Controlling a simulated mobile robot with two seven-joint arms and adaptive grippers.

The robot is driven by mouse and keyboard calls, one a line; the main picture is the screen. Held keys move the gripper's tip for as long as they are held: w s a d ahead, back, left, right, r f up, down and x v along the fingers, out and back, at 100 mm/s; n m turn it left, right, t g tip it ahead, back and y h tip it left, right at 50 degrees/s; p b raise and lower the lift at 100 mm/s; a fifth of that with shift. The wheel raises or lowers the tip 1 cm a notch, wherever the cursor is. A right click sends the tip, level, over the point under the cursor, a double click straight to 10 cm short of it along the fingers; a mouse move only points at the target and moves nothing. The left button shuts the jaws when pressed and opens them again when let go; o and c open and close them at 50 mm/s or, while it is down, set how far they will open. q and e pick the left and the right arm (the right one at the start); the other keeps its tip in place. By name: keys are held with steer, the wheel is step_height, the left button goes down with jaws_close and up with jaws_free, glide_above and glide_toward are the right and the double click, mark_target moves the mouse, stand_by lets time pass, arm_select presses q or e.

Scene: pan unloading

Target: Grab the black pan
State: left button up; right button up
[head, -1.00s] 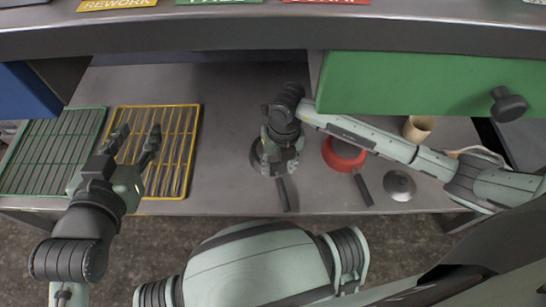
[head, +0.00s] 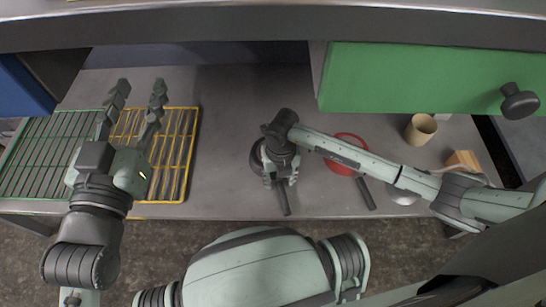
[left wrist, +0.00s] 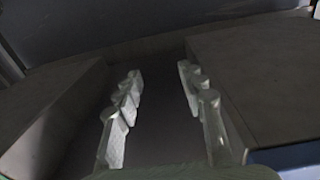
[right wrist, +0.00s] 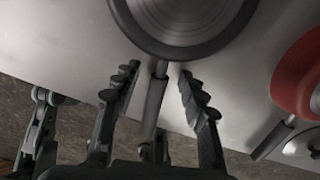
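The black pan (head: 257,160) sits on the grey shelf, mostly hidden under my right gripper in the head view. Its handle (head: 283,198) points toward the shelf's front edge. The right wrist view shows the pan's round body (right wrist: 190,22) at the top and its dark handle (right wrist: 155,100) below. My right gripper (right wrist: 158,72) is open, with one finger on each side of the handle near the pan. In the head view the right gripper (head: 281,180) is low over the handle. My left gripper (head: 140,88) is open and empty above the yellow rack.
A red pan (head: 351,140) sits right of the black pan, partly behind my right arm. A tan cup (head: 420,129) and wooden block (head: 463,160) are further right. Yellow (head: 178,170) and green (head: 40,160) racks lie left. A green drawer (head: 420,80) overhangs the right side.

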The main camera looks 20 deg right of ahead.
jaws_close()
steer(key=shift+r, duration=0.1)
stand_by(0.3)
